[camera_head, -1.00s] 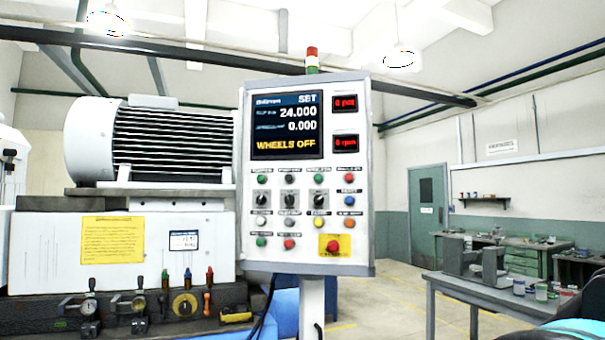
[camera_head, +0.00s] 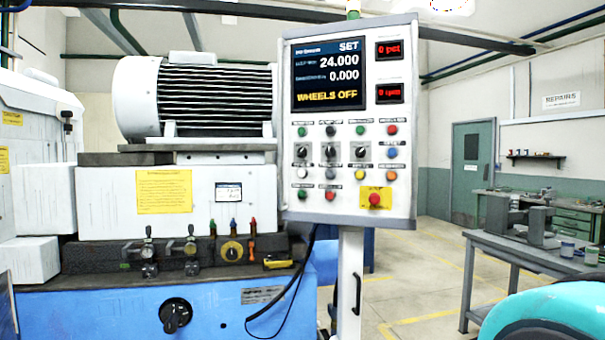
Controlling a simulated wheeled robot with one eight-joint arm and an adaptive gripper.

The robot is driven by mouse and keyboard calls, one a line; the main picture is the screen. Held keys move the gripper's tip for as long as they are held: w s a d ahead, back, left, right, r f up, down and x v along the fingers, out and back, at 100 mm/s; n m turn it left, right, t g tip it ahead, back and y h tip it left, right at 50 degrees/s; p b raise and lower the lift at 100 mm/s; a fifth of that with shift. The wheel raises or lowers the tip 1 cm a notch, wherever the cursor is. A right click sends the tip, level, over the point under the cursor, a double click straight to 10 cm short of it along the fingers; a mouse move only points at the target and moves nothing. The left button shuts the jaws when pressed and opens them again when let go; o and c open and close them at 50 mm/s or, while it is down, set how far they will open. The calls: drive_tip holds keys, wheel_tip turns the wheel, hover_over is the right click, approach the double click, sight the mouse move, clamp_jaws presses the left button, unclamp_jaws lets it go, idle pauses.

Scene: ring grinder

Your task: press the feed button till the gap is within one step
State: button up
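The grinder's control panel (camera_head: 349,250) stands upright on a white post, right of the machine. Its screen (camera_head: 328,74) reads "SET", 24.000, 0.000 and "WHEELS OFF" in yellow. Two small red displays (camera_head: 389,93) sit beside the screen; their digits are blurred. Below are rows of small coloured buttons and dark selector knobs (camera_head: 330,151), with labels too small to read, so I cannot tell which is the feed button. A red mushroom button (camera_head: 375,199) on a yellow plate is at the lower right. My gripper is not in view.
The blue and white grinder (camera_head: 110,205) with a ribbed motor (camera_head: 205,98) fills the left. A grey workbench (camera_head: 530,254) with cans stands at the right. Open floor (camera_head: 420,275) lies between panel and bench. A teal rounded part of mine shows at the lower right.

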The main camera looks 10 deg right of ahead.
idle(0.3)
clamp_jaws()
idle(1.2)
